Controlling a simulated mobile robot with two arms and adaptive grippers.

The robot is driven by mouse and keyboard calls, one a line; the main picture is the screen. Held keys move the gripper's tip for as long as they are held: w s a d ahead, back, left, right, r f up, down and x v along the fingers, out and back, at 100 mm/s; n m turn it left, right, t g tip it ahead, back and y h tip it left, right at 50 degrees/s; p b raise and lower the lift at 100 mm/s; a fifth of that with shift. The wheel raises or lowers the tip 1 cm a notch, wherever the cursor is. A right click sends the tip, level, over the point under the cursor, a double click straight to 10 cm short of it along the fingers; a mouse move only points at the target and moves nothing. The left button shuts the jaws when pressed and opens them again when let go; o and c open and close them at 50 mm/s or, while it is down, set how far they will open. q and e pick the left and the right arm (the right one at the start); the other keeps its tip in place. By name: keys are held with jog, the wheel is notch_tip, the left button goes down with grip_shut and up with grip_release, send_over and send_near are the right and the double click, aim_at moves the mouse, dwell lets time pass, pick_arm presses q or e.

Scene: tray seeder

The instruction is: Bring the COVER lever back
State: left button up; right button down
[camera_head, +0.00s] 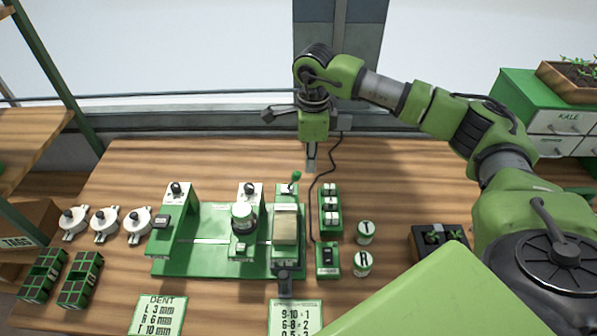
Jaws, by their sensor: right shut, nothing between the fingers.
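A small lever with a green knob (296,176) stands at the back of the right-hand station (286,190) of the green seeder (195,262). I take it for the COVER lever; no label on it is readable. The knob leans a little to the right. My right gripper (311,164) points down, shut and empty, just behind and to the right of the knob in the picture. I cannot tell if it touches the lever. A beige block (285,226) sits in front of the lever on the same station. My left gripper is not in view.
A switch block (330,210) with a black cable stands right of the lever, with a smaller switch box (327,260) in front. Two jars, T (366,232) and R (362,264), stand further right. White round parts (104,224) and green trays (80,280) are left.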

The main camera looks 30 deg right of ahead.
aim_at(298, 172)
dwell(0.3)
jog(key=shift+f+b, duration=1.5)
jog(key=shift+f, duration=0.25)
jog(key=shift+a, duration=0.1)
jog(key=shift+w+a, duration=0.4)
jog(key=shift+a, duration=0.2)
jog(key=shift+w+a, duration=0.4)
jog(key=shift+a, duration=0.2)
jog(key=shift+w+a, duration=0.55)
jog(key=shift+a, duration=0.35)
jog(key=shift+s+d+r+p, duration=0.15)
jog(key=shift+r+p, duration=0.3)
jog(key=shift+r, duration=0.6)
jog(key=shift+s+d+r+p, duration=0.15)
jog(key=shift+r+p, duration=0.35)
jog(key=shift+r, duration=0.5)
jog(key=shift+s+d+r+p, duration=0.1)
jog(key=shift+d+r+p, duration=0.25)
jog(key=shift+r, duration=0.7)
jog(key=shift+a, duration=0.1)
jog(key=shift+f, duration=0.15)
